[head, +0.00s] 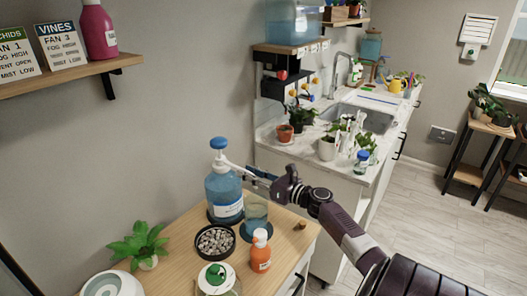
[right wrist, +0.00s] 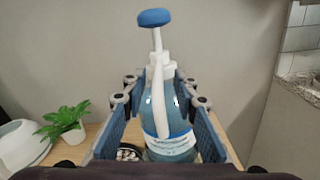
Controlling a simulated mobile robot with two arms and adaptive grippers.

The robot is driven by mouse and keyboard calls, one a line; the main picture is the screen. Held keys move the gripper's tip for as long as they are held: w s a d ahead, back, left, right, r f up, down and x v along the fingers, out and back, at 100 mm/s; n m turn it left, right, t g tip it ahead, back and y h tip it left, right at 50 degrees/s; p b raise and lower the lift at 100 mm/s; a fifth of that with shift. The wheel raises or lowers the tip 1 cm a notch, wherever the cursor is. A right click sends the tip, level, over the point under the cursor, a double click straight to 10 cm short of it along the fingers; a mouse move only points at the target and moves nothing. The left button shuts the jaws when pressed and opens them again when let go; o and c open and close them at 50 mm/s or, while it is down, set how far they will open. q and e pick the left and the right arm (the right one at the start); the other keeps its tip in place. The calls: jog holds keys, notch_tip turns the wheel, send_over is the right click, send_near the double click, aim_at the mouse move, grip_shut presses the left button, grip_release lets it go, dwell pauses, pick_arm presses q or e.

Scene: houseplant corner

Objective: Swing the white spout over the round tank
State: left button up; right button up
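A large blue pump bottle (head: 224,190) with a blue knob stands on the wooden cabinet top. Its white spout (head: 236,167) slopes right and down from the neck. A clear bluish cylinder (head: 256,210), apparently the round tank, stands just right of the bottle on a dark round mat. In the head view the spout's outer end appears above this cylinder, by my right gripper (head: 262,180). In the right wrist view the gripper's fingers (right wrist: 162,120) are wide apart, with the spout (right wrist: 159,90) between them, pointing towards me; I see no contact. My left gripper is out of view.
A black dish of pebbles (head: 215,241), an orange bottle (head: 261,252), a green-topped jar (head: 216,275) and a potted plant (head: 141,243) stand close by. A sink counter (head: 290,147) with plants lies behind my right arm.

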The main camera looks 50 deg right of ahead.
jog(key=s, duration=0.7)
jog(key=shift+d, duration=0.35)
jog(key=shift+s, duration=0.2)
